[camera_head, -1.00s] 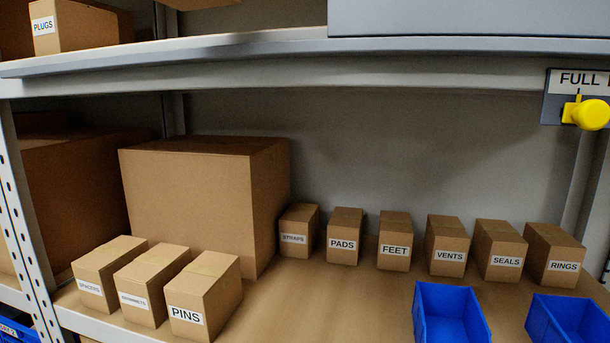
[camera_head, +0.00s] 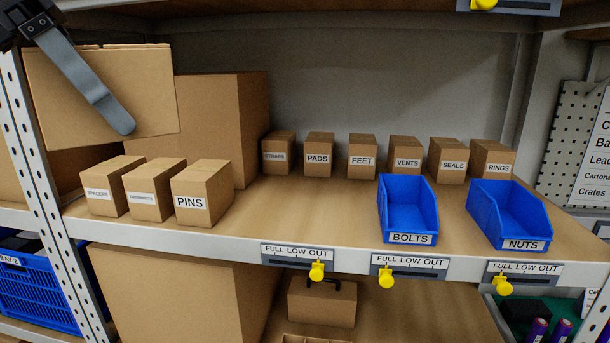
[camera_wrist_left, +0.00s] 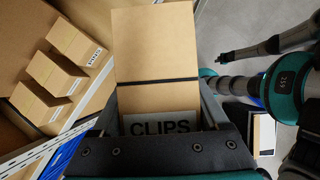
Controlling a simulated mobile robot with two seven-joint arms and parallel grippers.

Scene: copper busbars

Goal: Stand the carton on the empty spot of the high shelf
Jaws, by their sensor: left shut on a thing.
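The carton (camera_head: 135,85) is a plain brown box at the upper left of the head view, slightly tilted. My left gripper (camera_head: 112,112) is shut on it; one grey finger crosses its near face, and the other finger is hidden. In the left wrist view the carton (camera_wrist_left: 157,45) has a dark band and a CLIPS label between the fingers. It is held in front of a large brown box. A shelf board (camera_head: 300,10) crosses the top of the head view; its upper surface is out of view. A dark arm end, apparently my right gripper (camera_wrist_left: 222,58), shows small in the wrist view.
The shelf below (camera_head: 300,215) carries small labelled cartons, the large box (camera_head: 225,110) and blue bins marked BOLTS (camera_head: 408,210) and NUTS (camera_head: 510,215). SPACERS, GROMMETS and PINS (camera_head: 203,193) stand below the held carton. A perforated upright (camera_head: 40,170) is at left.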

